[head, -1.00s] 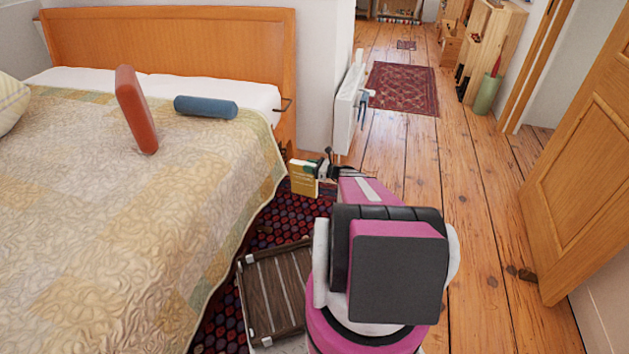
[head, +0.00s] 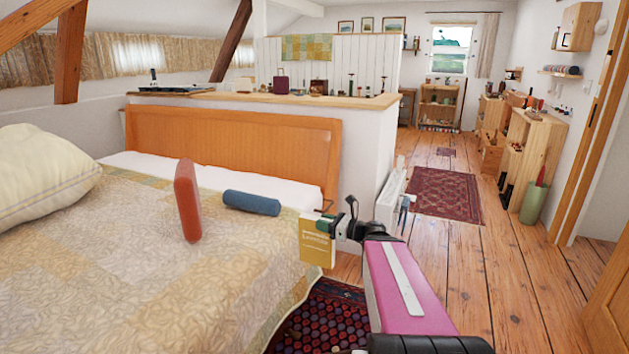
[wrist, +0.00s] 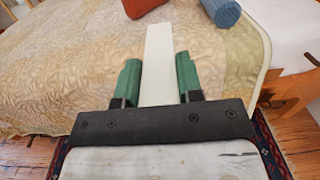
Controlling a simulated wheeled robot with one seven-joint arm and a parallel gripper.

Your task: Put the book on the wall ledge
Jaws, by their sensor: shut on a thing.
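The book (head: 314,246) has a yellow cover with a cream upper part. My gripper (head: 333,228) is shut on it and holds it upright in the air beside the bed's right edge. In the wrist view the book (wrist: 159,58) shows as a pale narrow edge between the green finger pads of my gripper (wrist: 159,78). A wooden ledge (head: 236,98) tops the low white wall behind the headboard, farther off and higher in the picture than the book. Several small objects stand along it.
The bed (head: 110,275) fills the left, with a red block (head: 187,200) and a blue roll (head: 251,202) on it. A white radiator (head: 389,197) stands by the low wall's end. Open plank floor (head: 455,260) lies to the right.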

